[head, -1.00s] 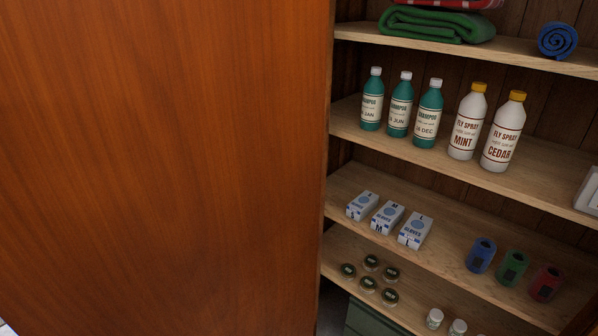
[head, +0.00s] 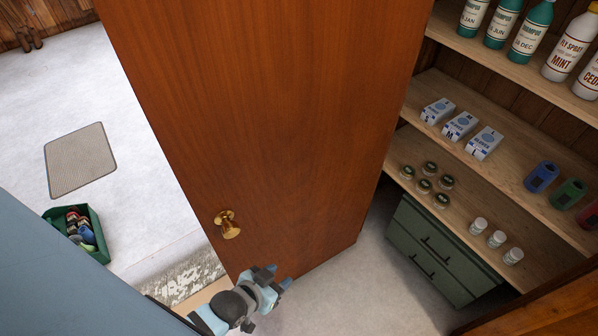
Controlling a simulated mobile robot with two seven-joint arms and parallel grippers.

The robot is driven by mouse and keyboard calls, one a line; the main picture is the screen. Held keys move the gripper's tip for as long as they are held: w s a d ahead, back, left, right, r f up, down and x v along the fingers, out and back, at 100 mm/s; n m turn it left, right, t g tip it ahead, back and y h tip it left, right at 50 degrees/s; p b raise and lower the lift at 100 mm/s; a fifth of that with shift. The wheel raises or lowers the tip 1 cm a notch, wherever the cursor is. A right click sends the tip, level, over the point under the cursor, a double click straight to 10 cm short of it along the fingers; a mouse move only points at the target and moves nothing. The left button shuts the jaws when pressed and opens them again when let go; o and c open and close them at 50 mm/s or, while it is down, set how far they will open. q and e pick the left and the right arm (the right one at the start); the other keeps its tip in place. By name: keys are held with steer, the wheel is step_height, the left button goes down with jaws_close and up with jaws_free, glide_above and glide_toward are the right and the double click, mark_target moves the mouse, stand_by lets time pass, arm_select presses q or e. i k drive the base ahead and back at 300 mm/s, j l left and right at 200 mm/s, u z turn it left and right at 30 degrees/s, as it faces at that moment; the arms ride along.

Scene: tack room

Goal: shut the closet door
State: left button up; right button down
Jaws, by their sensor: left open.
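The closet door (head: 270,120) is a brown wooden panel standing open in the middle of the head view. Its brass knob (head: 228,223) sits low, near the door's left edge. My left gripper (head: 277,277) is open and empty at the bottom of the view, below and right of the knob. It appears in front of the door's lower part; I cannot tell whether it touches the door. My right gripper is not in view.
Bare floor (head: 365,285) lies below the door. At left are a grey mat (head: 80,160), a green crate (head: 97,228) and a blue-grey surface (head: 60,285).

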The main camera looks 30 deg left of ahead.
mark_target(275, 121)
steer(key=k+j+z, duration=0.1)
steer(key=j, duration=0.25)
steer(key=k+j+z, duration=0.15)
steer(key=j, duration=0.15)
steer(key=k+j+z, duration=0.1)
steer(key=j, duration=0.2)
steer(key=k+j+z, duration=0.15)
steer(key=j, duration=0.4)
steer(key=j+z, duration=0.2)
steer(key=j, duration=0.3)
steer(key=j+z, duration=0.15)
steer(key=j, duration=0.3)
steer(key=k+j+z, duration=0.1)
steer(key=j, duration=0.35)
steer(key=j+z, duration=0.15)
steer(key=j, duration=0.3)
steer(key=k+j+z, duration=0.1)
steer(key=j, duration=0.3)
steer(key=k+j+z, duration=0.15)
steer(key=j, duration=0.3)
